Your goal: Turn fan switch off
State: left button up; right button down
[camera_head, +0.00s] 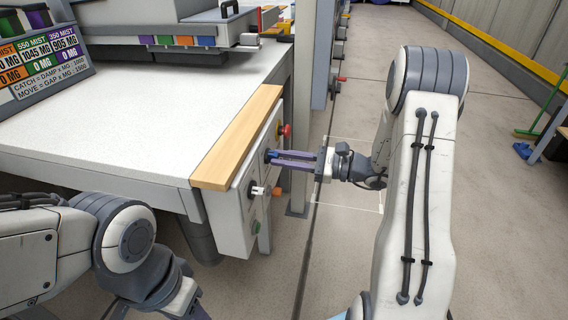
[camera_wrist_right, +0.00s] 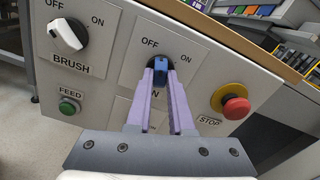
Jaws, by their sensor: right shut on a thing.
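The switch panel (camera_head: 240,205) is on the end of the white table. A blue knob (camera_wrist_right: 160,66), which also shows in the head view (camera_head: 268,155), sits on a plate marked OFF and ON. The label below it is mostly hidden by my fingers, so I cannot read it fully. My right gripper (camera_head: 276,156) is shut on the blue knob, its purple fingers (camera_wrist_right: 160,85) on either side. I cannot tell exactly which mark the knob points to. My left gripper (camera_head: 194,312) is low at the bottom edge, mostly cut off.
Beside the knob are a white BRUSH knob (camera_wrist_right: 68,35), a green FEED button (camera_wrist_right: 69,106) and a red STOP button (camera_wrist_right: 236,107) on a yellow base. A wooden strip (camera_head: 238,138) runs along the table edge above the panel.

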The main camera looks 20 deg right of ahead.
jog(key=shift+n+b, duration=1.9)
jog(key=shift+n, duration=0.8)
jog(key=c, duration=0.8)
grip_release()
jog(key=shift+d, duration=0.1)
jog(key=v, duration=1)
jog(key=shift+s+d+p, duration=0.2)
jog(key=shift+p, duration=0.1)
